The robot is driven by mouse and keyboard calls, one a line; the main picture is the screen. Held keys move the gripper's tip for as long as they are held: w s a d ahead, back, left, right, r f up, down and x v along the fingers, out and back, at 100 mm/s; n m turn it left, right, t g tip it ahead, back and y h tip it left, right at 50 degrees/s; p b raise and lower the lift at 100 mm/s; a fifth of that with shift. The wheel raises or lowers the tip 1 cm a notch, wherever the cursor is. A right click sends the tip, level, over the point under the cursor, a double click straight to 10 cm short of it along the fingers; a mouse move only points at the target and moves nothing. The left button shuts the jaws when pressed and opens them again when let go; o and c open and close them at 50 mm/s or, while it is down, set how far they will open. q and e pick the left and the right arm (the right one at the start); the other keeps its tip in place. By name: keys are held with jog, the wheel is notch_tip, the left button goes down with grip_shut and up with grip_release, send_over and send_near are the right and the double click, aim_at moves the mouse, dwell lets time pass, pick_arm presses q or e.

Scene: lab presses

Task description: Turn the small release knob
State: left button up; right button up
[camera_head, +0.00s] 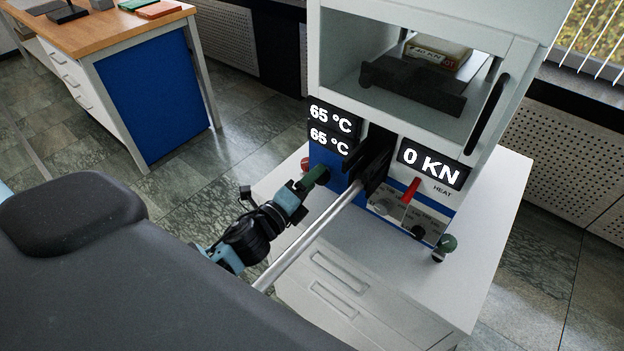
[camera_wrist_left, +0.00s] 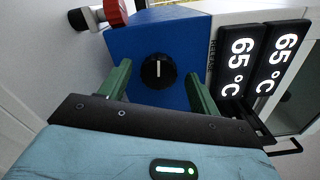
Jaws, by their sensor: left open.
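The small black knob (camera_wrist_left: 158,71) with a white pointer line sits on the blue face of the press in the left wrist view. Its pointer runs up and down in that picture. My left gripper (camera_head: 318,175) is open, with green fingers on both sides of the knob in the wrist view (camera_wrist_left: 156,76). Gaps show between the knob and each finger, and I see no contact. In the head view the knob is hidden. The press (camera_head: 420,120) shows two 65 °C displays and 0 KN. My right gripper is not in view.
A red knob (camera_head: 305,163) is at the press's left side, close to the left gripper. A long metal lever (camera_head: 310,235) slants out in front. The white cabinet top (camera_head: 490,220) is clear at right.

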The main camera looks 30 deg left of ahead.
pick_arm(q)
jog(key=s+a, duration=0.1)
jog(key=s, duration=0.6)
jog(key=shift+b, duration=0.45)
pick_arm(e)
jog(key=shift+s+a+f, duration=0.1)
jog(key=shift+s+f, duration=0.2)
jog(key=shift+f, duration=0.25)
pick_arm(q)
jog(key=s+d+f+n+g+p, duration=0.2)
jog(key=s+d+f+n+g, duration=0.1)
jog(key=s+f+n, duration=0.6)
jog(key=s+d+f+n+g+p, duration=0.2)
jog(key=s+d+f+n+g, duration=0.2)
jog(key=s+f+n, duration=0.5)
jog(key=s+n+g, duration=0.2)
jog(key=s+n, duration=0.1)
jog(key=s, duration=0.4)
jog(key=shift+s+f+n+y, duration=0.3)
jog(key=shift+s+f+n, duration=0.05)
jog(key=shift+n, duration=0.05)
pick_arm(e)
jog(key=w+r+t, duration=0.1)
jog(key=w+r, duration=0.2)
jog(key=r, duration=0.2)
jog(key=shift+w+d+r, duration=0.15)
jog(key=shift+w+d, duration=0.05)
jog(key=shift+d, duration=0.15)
